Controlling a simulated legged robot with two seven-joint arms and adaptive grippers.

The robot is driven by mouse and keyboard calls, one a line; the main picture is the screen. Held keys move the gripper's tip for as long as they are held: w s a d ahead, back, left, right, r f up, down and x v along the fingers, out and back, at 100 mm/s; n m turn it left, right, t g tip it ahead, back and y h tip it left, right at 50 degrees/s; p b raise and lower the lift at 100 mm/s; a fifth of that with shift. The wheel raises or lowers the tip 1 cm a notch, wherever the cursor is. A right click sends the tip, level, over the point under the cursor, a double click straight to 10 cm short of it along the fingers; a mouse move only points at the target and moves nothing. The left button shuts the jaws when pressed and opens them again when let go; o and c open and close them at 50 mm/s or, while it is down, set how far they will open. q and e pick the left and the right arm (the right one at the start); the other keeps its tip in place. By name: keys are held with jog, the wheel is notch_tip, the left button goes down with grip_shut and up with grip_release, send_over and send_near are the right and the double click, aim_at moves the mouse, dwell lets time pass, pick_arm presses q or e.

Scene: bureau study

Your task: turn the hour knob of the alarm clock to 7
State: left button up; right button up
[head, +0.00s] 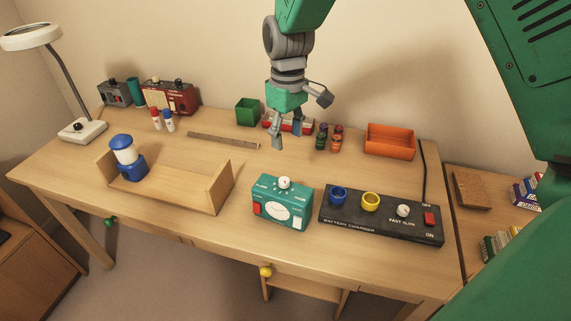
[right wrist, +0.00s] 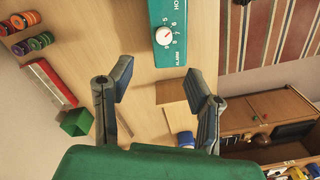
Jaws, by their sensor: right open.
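My left gripper is not in view.
A black battery charger (head: 380,226) stands close right of the clock. A wooden rack (head: 170,190) with a blue-and-white lantern (head: 125,152) stands left. Behind are a ruler (head: 222,141), a green box (head: 248,112), batteries (head: 336,142) and an orange tray (head: 390,141).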

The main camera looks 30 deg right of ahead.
send_over(286, 180)
jog(key=a, duration=0.2)
notch_tip(286, 180, down, 8)
jog(key=shift+w+d+r, duration=0.1)
jog(key=shift+d, duration=0.05)
jog(key=f, duration=0.1)
jog(key=d+f, duration=0.1)
jog(key=f, duration=0.1)
jog(key=d+f, duration=0.1)
jog(key=f, duration=0.1)
jog(key=shift+d+f, duration=0.1)
jog(key=shift+f, duration=0.05)
jog(key=shift+d+f, duration=0.1)
jog(key=shift+f, duration=0.2)
jog(key=shift+w+a, duration=0.1)
jog(key=shift+a, duration=0.55)
jog(key=shift+a+r, duration=0.2)
jog(key=shift+a, duration=0.05)
jog(key=shift+c, duration=1.2)
jog(key=shift+a, duration=0.15)
grip_shut()
jog(key=shift+d+f, duration=0.15)
jog(key=shift+d, duration=0.65)
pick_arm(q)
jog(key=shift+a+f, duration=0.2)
